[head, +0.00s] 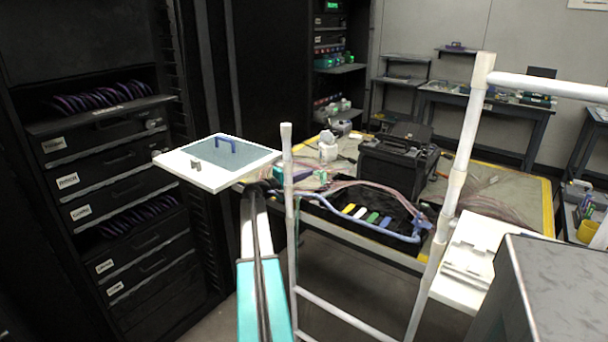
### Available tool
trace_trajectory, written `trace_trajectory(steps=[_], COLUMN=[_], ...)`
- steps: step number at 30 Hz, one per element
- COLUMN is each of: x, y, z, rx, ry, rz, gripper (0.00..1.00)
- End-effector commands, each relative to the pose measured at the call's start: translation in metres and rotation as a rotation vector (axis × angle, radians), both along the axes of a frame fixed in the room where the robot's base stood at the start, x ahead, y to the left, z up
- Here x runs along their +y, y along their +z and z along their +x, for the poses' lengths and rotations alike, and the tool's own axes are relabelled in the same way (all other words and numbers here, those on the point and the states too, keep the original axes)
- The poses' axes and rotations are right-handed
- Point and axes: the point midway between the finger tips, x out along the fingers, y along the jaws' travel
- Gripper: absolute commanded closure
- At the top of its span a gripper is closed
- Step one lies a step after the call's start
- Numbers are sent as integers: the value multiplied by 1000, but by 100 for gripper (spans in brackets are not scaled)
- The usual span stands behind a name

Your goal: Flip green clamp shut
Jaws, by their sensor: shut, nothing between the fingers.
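The green clamp (372,217) is a small green tab in a row of coloured tabs on the black tray (322,206) at the table's near edge. My teal and white arm reaches up from the bottom of the picture. My gripper (262,187) is a small dark shape at its far end, left of the tray and apart from the green clamp. It is shut and empty; its fingers are hard to make out.
A white ladder-like frame (456,185) stands in front of the table. A black machine (398,158) stands behind the tray, with loose reddish cables around it.

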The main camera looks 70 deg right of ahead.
Motion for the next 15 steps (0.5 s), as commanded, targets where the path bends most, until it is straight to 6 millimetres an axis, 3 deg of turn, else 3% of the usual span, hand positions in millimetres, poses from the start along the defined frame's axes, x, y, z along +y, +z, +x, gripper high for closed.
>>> trace_trajectory(steps=[15], x=[1], y=[3], z=[-4], rx=[-84], ry=[0], rz=[-22], gripper=[100])
